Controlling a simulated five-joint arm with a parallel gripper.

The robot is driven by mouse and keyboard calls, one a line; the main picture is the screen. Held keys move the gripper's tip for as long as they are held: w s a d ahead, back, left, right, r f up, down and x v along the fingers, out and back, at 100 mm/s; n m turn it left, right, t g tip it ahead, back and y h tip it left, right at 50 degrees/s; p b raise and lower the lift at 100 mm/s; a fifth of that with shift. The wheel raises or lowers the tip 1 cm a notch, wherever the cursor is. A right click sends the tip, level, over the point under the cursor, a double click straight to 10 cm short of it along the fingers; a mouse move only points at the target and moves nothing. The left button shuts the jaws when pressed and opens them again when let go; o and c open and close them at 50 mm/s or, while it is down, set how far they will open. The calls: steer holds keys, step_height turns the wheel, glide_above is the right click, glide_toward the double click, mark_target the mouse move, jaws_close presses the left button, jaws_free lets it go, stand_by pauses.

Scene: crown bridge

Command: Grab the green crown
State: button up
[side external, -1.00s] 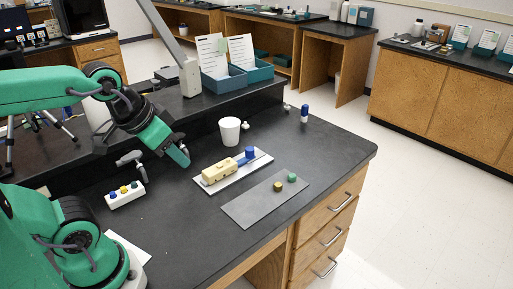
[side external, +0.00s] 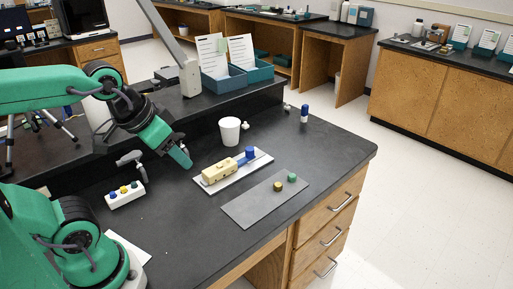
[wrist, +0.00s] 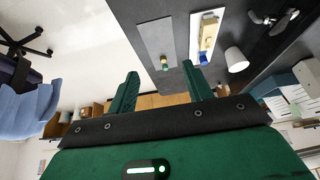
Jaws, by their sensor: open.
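The green crown (side external: 292,177) is a small green piece standing near the right end of a flat grey plate (side external: 250,206) on the black bench. A gold piece (side external: 278,186) stands just beside it on the same plate. My gripper (side external: 181,158) is well to the left of the crown, above the bench, tilted down and empty. In the wrist view, my gripper's two green fingers (wrist: 160,76) are spread apart. The grey plate (wrist: 155,35) shows beyond them with the small pieces near its lower end, too small there to make out clearly.
A white tray (side external: 255,168) with a cream block (side external: 219,172) and a blue piece (side external: 250,152) lies between my gripper and the plate. A white cup (side external: 230,131) stands behind. A white block with coloured knobs (side external: 125,195) is at left.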

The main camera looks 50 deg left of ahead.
steer(key=w, duration=0.1)
steer(key=n+g, duration=0.1)
steer(key=g, duration=0.5)
glide_above(293, 175)
step_height(293, 175, down, 16)
steer(key=shift+s+r, duration=0.15)
steer(key=shift+w+f, duration=0.2)
steer(key=shift+f, duration=1.5)
